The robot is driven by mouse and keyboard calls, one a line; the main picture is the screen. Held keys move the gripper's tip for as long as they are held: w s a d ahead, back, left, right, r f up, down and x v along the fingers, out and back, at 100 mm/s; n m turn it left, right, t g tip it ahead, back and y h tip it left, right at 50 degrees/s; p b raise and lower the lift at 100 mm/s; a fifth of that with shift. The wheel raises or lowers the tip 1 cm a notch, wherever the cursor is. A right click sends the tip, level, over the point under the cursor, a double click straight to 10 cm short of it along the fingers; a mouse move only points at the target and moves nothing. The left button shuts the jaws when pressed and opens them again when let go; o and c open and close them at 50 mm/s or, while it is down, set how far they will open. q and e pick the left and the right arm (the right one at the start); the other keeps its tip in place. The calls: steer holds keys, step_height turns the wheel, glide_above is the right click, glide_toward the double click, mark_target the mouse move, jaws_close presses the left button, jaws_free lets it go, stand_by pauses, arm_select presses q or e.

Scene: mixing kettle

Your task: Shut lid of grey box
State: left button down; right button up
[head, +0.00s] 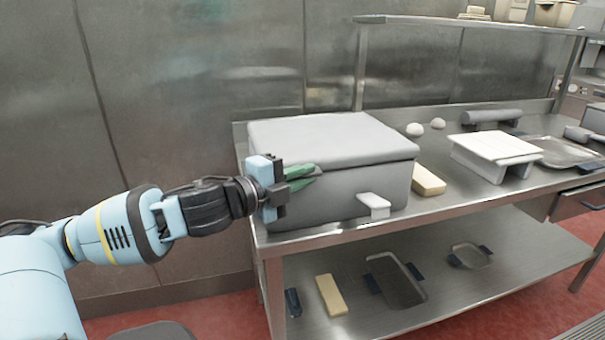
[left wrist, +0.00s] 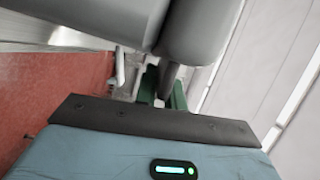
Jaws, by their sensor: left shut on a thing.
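The grey box (head: 350,195) stands at the left end of the steel table. Its lid (head: 330,138) lies over the top, close to level; I cannot tell if a thin gap is left along the seam. A pale tab (head: 374,205) sticks out low on the box's front. My left gripper (head: 303,177) is at the box's left front, just below the lid's edge, with green fingers. In the left wrist view its fingers (left wrist: 163,90) are shut on a narrow grey part at the lid's edge. The fingertips are partly hidden. My right gripper is not in view.
A yellow block (head: 428,180) lies right of the box. Two white balls (head: 414,130) and a white stand (head: 497,150) are farther right. Trays (head: 395,281) and another yellow block (head: 331,295) lie on the lower shelf. A wall is behind the table.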

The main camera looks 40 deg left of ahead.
arm_select(q)
steer(key=shift+f, duration=0.5)
steer(key=c, duration=1.6)
jaws_free()
steer(key=shift+o, duration=0.4)
steer(key=shift+a+r, duration=0.1)
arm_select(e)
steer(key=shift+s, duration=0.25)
arm_select(q)
steer(key=shift+r, duration=0.1)
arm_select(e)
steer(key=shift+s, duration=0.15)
arm_select(q)
steer(key=shift+s, duration=0.15)
